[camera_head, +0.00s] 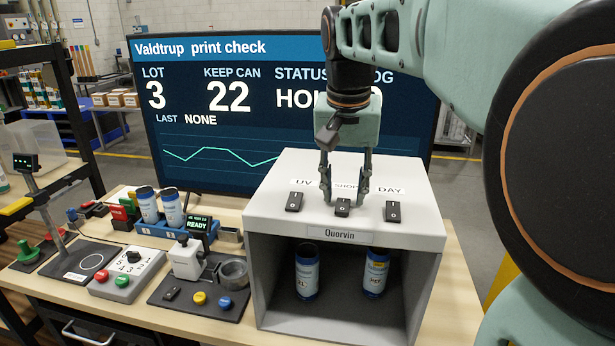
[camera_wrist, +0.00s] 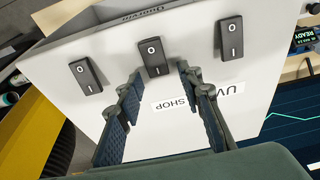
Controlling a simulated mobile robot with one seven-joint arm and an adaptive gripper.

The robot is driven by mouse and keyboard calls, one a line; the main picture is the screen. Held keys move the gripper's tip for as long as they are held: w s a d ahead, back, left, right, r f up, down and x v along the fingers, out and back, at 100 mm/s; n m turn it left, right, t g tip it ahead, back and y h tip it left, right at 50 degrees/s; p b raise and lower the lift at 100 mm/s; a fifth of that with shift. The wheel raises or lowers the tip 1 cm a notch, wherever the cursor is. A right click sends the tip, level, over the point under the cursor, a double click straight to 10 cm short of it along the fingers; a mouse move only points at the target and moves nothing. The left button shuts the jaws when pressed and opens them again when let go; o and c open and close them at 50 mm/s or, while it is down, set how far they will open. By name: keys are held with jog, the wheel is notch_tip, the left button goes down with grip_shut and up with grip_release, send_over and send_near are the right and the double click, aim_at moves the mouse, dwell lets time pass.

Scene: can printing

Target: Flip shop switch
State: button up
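The shop switch (camera_head: 343,207) is the middle one of three black rocker switches on top of the white Quorvin box (camera_head: 410,224). It also shows in the wrist view (camera_wrist: 153,57), with O and I marks; which side is pressed I cannot tell. The SHOP label (camera_wrist: 177,104) lies beside it, partly behind my gripper in the head view. My gripper (camera_head: 345,200) points down over the box top, its fingers apart with nothing between them. The fingertips are close to the shop switch, one toward each side; contact is unclear.
The UV switch (camera_head: 294,201) and DAY switch (camera_head: 393,211) flank it. Two cans, one left (camera_head: 305,272) and one right (camera_head: 375,272), stand inside the box. A large screen (camera_head: 220,125) stands behind. Button boxes and a can rack (camera_head: 172,230) fill the table's left side.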

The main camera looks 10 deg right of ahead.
aim_at(343, 207)
jog(key=v, duration=1.2)
jog(key=shift+w+d, duration=0.1)
dwell(0.4)
